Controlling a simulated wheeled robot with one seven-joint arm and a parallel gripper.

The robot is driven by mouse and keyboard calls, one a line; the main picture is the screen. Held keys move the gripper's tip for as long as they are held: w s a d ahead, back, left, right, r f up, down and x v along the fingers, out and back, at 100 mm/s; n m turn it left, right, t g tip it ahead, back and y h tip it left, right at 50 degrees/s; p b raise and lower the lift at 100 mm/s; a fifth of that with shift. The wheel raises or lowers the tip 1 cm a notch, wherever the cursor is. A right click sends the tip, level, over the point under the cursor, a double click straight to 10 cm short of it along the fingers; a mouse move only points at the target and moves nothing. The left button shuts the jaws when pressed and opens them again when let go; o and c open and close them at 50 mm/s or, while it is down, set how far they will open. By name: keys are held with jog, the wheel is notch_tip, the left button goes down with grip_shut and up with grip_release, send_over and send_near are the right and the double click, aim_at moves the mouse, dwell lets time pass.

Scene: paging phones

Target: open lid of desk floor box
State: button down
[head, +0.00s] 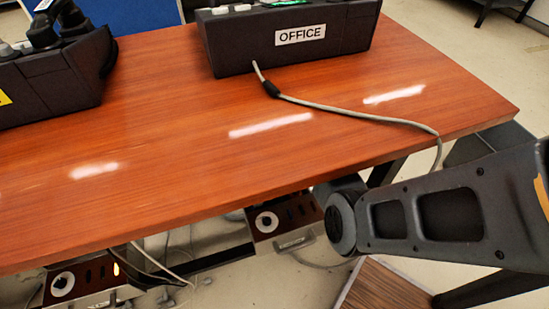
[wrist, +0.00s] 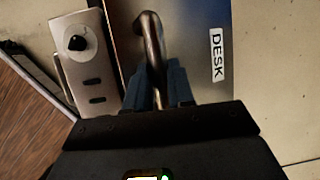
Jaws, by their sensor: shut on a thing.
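The desk floor box shows in the wrist view as a dark metallic lid (wrist: 198,30) with a white DESK label (wrist: 217,54). A bent metal bar handle (wrist: 152,40) stands up from the lid. My gripper (wrist: 158,78) has its blue fingers shut around the lower part of this handle. How far the lid is tilted I cannot tell from this close view. In the head view my arm reaches in from the right and goes down past the table edge. My gripper and the floor box lid are hidden there behind the arm and table.
A panel with a black knob (wrist: 77,43) and slots is left of the lid. A wooden table (head: 180,130) bears an OFFICE phone (head: 290,40), whose grey cable (head: 350,112) runs over the right edge. Socket units (head: 267,221) and cables hang below the front edge.

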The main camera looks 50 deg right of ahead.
jog(key=shift+f, duration=0.15)
jog(key=c, duration=1)
grip_release()
jog(key=shift+o, duration=0.2)
